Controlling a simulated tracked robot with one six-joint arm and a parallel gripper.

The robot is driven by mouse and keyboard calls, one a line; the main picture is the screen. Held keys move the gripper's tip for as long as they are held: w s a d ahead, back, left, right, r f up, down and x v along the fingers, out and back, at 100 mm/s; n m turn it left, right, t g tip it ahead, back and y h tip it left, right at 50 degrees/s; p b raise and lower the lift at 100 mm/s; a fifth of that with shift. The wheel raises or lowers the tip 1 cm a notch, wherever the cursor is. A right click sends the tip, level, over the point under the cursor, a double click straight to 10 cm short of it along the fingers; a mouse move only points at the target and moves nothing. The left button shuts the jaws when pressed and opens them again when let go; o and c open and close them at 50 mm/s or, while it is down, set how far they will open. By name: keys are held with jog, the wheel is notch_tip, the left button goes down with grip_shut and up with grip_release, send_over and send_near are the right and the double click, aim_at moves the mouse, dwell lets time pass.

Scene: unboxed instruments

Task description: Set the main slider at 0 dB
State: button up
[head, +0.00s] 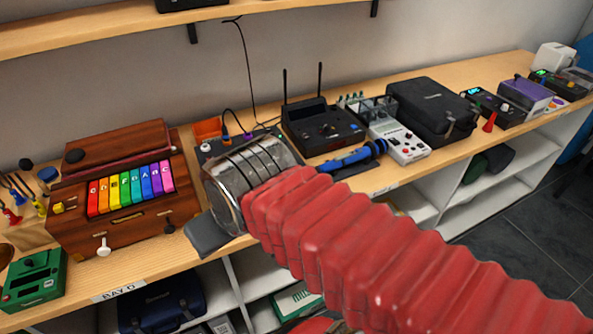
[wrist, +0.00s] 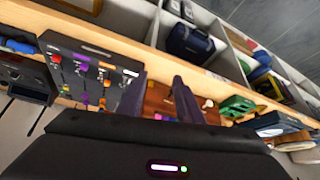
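The slider panel (wrist: 88,72) is a dark grey slab in the wrist view, left of my gripper (wrist: 159,78). It carries several sliders with purple, orange, red and pale caps. I cannot read its scale or tell which slider is the main one. My gripper's two dark purple fingers stand apart with nothing held between them. The left finger overlaps the panel's right edge in the picture; I cannot tell the height between them. In the head view my wrist hides most of the panel, and a dark part of my gripper (head: 207,236) shows at the bench's front edge.
A wooden box with rainbow keys (head: 130,190) stands left of my wrist. A green device (head: 34,280) is at the far left. A black box with antennas (head: 322,128) and a blue cylinder (head: 352,158) lie to the right. Shelves are below the bench.

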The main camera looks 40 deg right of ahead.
jog(key=w+d+r+m+h, duration=0.1)
jog(key=w+d+r, duration=0.15)
jog(key=d, duration=0.55)
jog(key=w+d+r+h, duration=0.1)
jog(key=w+d+r, duration=0.1)
jog(key=w+d, duration=0.35)
jog(key=s+d+f+m+g, duration=0.1)
jog(key=s+d+m, duration=0.1)
jog(key=d, duration=1)
jog(key=shift+s+f+y, duration=0.15)
jog(key=shift+s+y, duration=0.25)
jog(key=shift+s, duration=0.5)
jog(key=shift+f, duration=0.1)
